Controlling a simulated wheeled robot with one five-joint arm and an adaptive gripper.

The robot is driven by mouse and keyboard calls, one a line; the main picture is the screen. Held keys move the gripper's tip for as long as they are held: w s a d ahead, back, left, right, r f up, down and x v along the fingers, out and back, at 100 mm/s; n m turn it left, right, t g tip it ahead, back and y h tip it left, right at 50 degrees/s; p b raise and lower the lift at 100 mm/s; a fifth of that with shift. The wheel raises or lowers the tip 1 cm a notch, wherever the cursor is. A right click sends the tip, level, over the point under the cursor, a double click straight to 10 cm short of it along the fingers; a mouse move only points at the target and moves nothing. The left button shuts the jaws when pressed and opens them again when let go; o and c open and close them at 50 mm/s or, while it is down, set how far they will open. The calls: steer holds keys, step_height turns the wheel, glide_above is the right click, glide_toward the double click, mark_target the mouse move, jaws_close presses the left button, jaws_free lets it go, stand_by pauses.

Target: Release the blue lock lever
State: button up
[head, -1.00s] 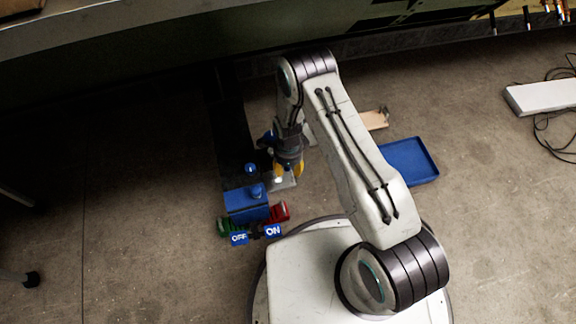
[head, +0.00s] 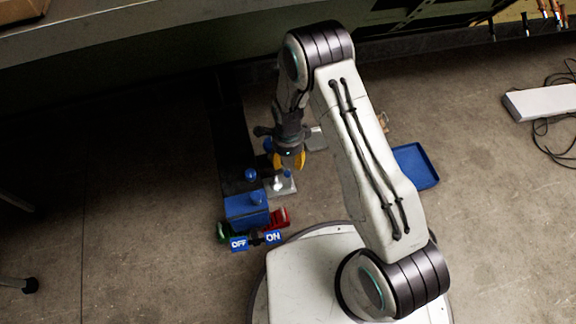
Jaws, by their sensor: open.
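A blue block (head: 246,212) with a blue knob (head: 257,197) on top stands on the floor left of my base. A second blue knob (head: 250,175) stands behind it. In front are a blue OFF sign (head: 239,244) and a blue ON sign (head: 273,237), with a small dark part between them, a green piece (head: 222,232) at left and a red piece (head: 281,217) at right. I cannot tell which blue part is the lock lever. My gripper (head: 288,161), with yellow fingers, is open, pointing down above a small pale metal plate (head: 282,187), behind and right of the block.
A blue tray (head: 416,166) lies on the floor right of my arm. A dark strip (head: 229,135) runs back from the blue block. A long bench edge (head: 160,40) crosses the back. A white slab (head: 540,100) and cables lie far right. Floor at left is mostly clear.

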steer(key=shift+r, duration=1.75)
steer(key=shift+s, duration=0.1)
